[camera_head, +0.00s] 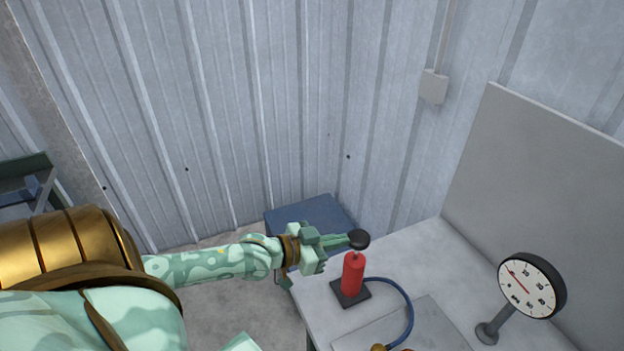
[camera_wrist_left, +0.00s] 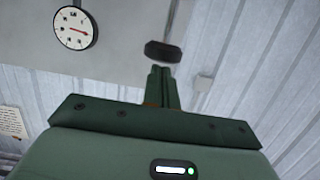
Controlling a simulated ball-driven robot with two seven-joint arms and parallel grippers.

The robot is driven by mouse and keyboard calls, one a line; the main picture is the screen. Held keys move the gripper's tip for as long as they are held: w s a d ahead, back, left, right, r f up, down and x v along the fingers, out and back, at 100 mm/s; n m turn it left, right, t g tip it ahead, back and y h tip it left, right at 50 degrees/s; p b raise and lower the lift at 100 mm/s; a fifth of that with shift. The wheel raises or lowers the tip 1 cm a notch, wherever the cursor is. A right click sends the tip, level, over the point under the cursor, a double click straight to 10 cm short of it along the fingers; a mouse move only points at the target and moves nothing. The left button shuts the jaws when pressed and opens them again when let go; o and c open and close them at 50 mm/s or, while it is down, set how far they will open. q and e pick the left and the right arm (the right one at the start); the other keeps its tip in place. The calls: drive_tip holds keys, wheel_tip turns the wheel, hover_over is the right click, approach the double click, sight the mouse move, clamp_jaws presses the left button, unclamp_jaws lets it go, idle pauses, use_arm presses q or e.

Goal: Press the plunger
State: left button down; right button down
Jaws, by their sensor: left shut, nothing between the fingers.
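The plunger is a red cylinder (camera_head: 353,274) on a dark square base, standing upright on the grey table, with a black round knob (camera_head: 358,239) on a thin rod on top. My left gripper (camera_head: 345,240) is shut and empty, reaching in from the left with its fingertips right beside the knob. In the left wrist view the shut fingers (camera_wrist_left: 161,72) point at the black knob (camera_wrist_left: 163,51), which sits just past their tips. I cannot tell whether they touch it. The red cylinder is hidden in that view. My right gripper is not in view.
A blue hose (camera_head: 405,310) runs from the cylinder across the table (camera_head: 428,255) toward a brass fitting at the bottom edge. A round dial gauge (camera_head: 530,285) stands on the right. A grey panel rises behind it. A blue box (camera_head: 310,214) is behind the table's left corner.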

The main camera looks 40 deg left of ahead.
use_arm(q)
drive_tip(key=v, duration=0.6)
drive_tip(key=shift+s+a, duration=0.1)
idle(1.1)
wheel_tip(320, 180, up, 5)
drive_tip(key=shift+a+r+b, duration=0.1)
drive_tip(key=shift+r+b, duration=0.15)
drive_tip(key=shift+b, duration=0.4)
idle(0.3)
